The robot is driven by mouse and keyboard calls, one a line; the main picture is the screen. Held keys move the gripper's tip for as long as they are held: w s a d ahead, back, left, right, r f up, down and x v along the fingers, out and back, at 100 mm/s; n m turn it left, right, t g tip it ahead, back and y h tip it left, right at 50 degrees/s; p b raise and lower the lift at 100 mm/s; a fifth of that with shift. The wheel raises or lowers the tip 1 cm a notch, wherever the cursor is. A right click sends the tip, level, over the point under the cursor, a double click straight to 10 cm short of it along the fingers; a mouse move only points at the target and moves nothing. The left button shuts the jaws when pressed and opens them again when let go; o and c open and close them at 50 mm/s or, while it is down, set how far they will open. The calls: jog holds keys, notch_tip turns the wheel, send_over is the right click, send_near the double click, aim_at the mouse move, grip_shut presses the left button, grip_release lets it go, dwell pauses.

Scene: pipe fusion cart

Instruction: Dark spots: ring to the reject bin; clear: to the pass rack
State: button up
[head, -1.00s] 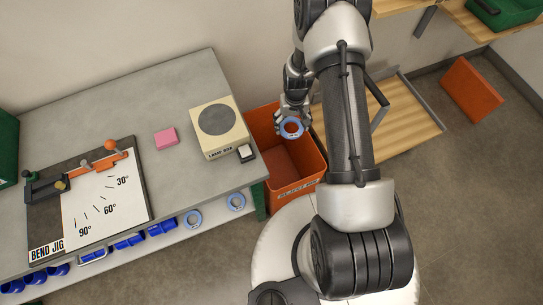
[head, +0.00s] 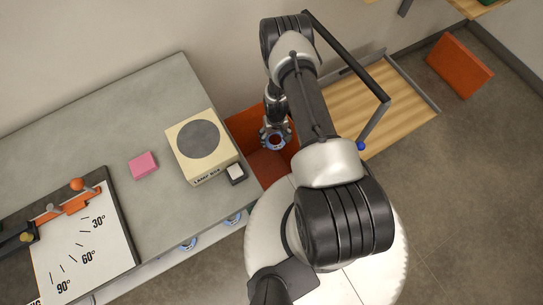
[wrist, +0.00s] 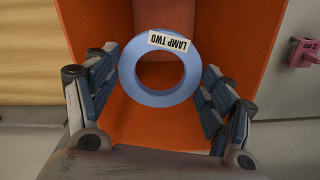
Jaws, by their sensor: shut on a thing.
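A blue ring (wrist: 160,93) with a white tag reading "LAMP TWO" is between the fingers of my gripper (wrist: 160,72), which is shut on it. No dark spots show on the side facing the wrist camera; its other side is hidden. In the head view, my gripper (head: 275,132) holds the ring (head: 274,143) over the orange reject bin (head: 243,122). The bin (wrist: 215,25) fills the background behind the ring in the wrist view. I cannot identify the pass rack for certain.
A cream lamp box (head: 220,158) stands on the grey table (head: 100,130), left of the bin. A pink block (head: 143,165) and a bend jig (head: 100,255) lie farther left. Blue rings (head: 189,243) show below the table edge. A wooden panel (head: 385,110) is right of the bin.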

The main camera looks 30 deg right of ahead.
notch_tip(320, 180, down, 4)
jog(key=shift+r+b, duration=0.15)
jog(key=shift+b, duration=0.85)
jog(key=o, duration=1.2)
jog(key=shift+w, duration=0.1)
notch_tip(320, 180, up, 12)
